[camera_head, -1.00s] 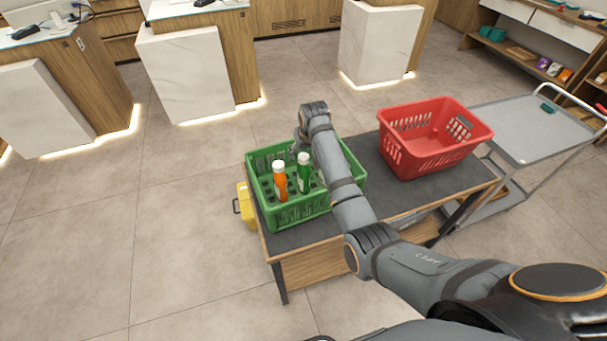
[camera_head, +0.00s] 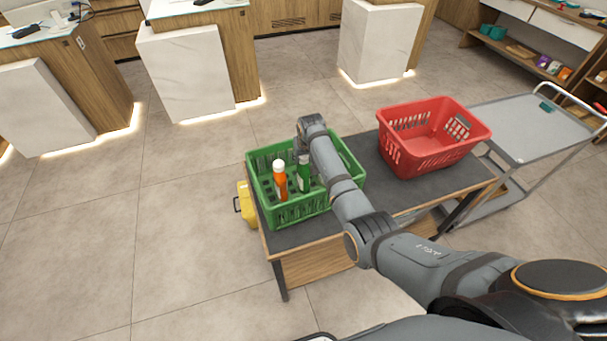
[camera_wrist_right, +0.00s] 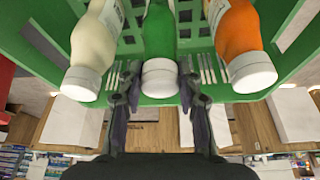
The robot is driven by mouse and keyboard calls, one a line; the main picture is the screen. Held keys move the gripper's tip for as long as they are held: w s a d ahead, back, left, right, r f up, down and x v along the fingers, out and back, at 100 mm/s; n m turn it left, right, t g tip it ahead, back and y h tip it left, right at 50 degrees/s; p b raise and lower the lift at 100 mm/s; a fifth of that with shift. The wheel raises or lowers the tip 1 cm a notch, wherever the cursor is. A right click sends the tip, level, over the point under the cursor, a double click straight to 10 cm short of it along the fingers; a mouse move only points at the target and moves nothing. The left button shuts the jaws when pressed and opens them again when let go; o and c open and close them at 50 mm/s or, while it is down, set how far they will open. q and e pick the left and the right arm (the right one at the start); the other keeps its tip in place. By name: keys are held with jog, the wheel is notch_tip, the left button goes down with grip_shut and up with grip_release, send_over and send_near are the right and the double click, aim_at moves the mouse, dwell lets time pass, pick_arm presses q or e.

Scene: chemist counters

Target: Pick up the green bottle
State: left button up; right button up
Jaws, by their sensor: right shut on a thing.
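The green bottle (camera_head: 304,180) stands upright in the green basket, its white cap hidden by my arm in the head view. In the right wrist view the green bottle (camera_wrist_right: 160,28) is in the middle, with its white cap between my fingers. My right gripper (camera_wrist_right: 160,82) is shut on the green bottle at its cap end. In the head view my right gripper (camera_head: 303,154) is over the basket, mostly hidden by its own wrist. My left gripper is in neither view.
An orange bottle (camera_head: 280,184) and a cream bottle (camera_wrist_right: 96,42) stand close on either side in the green basket (camera_head: 262,205). A red basket (camera_head: 400,158) is on the dark table (camera_head: 385,196) to the right. A grey trolley (camera_head: 525,130) stands beyond.

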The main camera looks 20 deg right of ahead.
grip_shut()
jog(key=shift+r, duration=0.1)
